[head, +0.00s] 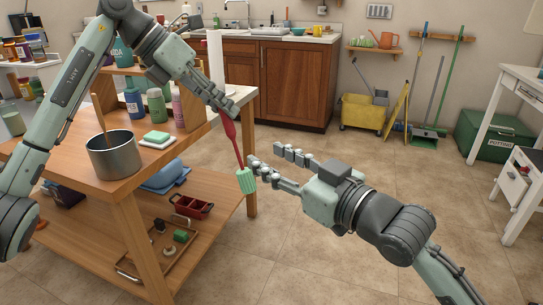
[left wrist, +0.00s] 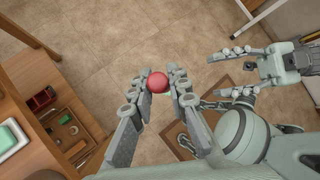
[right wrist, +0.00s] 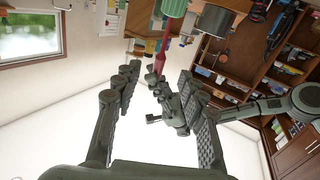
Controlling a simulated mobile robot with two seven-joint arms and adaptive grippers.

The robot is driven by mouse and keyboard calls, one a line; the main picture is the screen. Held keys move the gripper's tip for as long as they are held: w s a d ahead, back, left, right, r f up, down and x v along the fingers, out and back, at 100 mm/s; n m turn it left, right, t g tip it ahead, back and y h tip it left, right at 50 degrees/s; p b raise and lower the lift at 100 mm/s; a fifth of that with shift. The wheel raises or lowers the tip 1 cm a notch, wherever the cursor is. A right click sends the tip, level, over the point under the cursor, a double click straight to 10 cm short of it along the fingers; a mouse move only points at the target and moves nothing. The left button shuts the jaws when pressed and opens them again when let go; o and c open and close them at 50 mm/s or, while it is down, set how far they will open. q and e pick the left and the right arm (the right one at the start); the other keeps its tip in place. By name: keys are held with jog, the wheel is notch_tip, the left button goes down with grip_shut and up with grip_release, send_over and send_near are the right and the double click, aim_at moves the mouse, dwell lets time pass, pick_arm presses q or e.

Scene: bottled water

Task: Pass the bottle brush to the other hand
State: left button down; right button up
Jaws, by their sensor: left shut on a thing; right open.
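The bottle brush has a red handle (head: 231,133) and a green bristle head (head: 246,180). It hangs bristles down beyond the table's right edge. My left gripper (head: 228,108) is shut on the upper handle; the handle's round red end (left wrist: 157,82) shows between its fingers in the left wrist view. My right gripper (head: 265,155) is open and empty, its fingertips just right of the brush's lower shaft. In the right wrist view, the red handle (right wrist: 160,62) and green bristles (right wrist: 173,8) appear beyond the open fingers (right wrist: 158,75). Contact with the right fingers cannot be told.
The wooden table (head: 190,160) at left carries a metal pot (head: 113,156), a sponge (head: 156,137) and several bottles. Its lower shelf holds a red caddy (head: 192,206) and a tray (head: 158,250). A yellow mop bucket (head: 362,113) stands far back. Floor around my right arm is clear.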

aim_at(232, 135)
jog(key=x, duration=0.8)
jog(key=r+x, duration=0.1)
jog(key=x, duration=0.3)
jog(key=shift+s+a+r, duration=0.15)
jog(key=shift+s+a, duration=0.2)
jog(key=shift+c, duration=0.3)
grip_shut()
pick_arm(q)
jog(key=c, duration=1.4)
grip_release()
